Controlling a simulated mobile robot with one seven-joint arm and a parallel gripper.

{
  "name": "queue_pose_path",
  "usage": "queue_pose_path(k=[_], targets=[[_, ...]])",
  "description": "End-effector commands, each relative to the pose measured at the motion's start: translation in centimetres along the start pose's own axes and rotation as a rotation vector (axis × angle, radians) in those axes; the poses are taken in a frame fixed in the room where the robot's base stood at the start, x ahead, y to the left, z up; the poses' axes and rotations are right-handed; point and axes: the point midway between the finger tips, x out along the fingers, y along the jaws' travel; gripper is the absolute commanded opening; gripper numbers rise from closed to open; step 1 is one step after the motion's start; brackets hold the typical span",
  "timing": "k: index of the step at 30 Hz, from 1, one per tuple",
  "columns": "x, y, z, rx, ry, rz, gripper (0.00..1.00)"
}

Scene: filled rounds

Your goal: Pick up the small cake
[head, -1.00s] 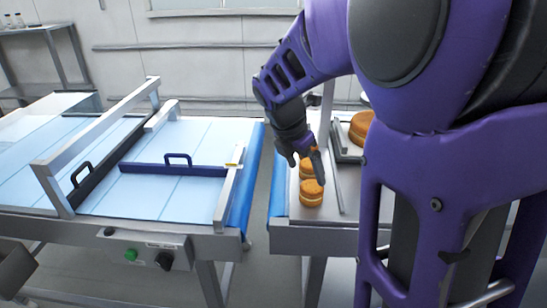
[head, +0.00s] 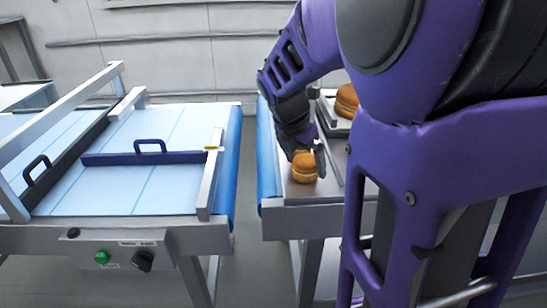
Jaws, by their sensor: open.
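A small round cake (head: 304,167), golden brown with a pale filling band, sits on the metal top of the right-hand table near its front left corner. My gripper (head: 305,150) is open, pointing down at this cake. One finger shows to the right of the cake and the other is partly behind it. I cannot tell whether the fingers touch it. The second small cake seen behind it earlier is hidden now by my gripper and wrist.
A larger cake (head: 346,101) sits on a raised tray at the back right, partly covered by my arm.

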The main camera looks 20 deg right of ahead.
Motion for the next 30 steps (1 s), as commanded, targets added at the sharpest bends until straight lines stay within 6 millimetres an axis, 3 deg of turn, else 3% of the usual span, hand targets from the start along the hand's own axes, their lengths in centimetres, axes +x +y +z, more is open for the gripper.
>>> queue_pose_path(k=[3, 12, 21, 30], targets=[[0.97, -0.42, -0.05, 0.001, 0.000, 0.002, 1.00], [0.94, -0.54, 0.05, -0.001, 0.000, 0.002, 1.00], [0.95, -0.53, 0.04, -0.001, 0.000, 0.002, 0.52], [0.25, -0.51, 0.35, 0.000, -0.001, 0.003, 0.52]])
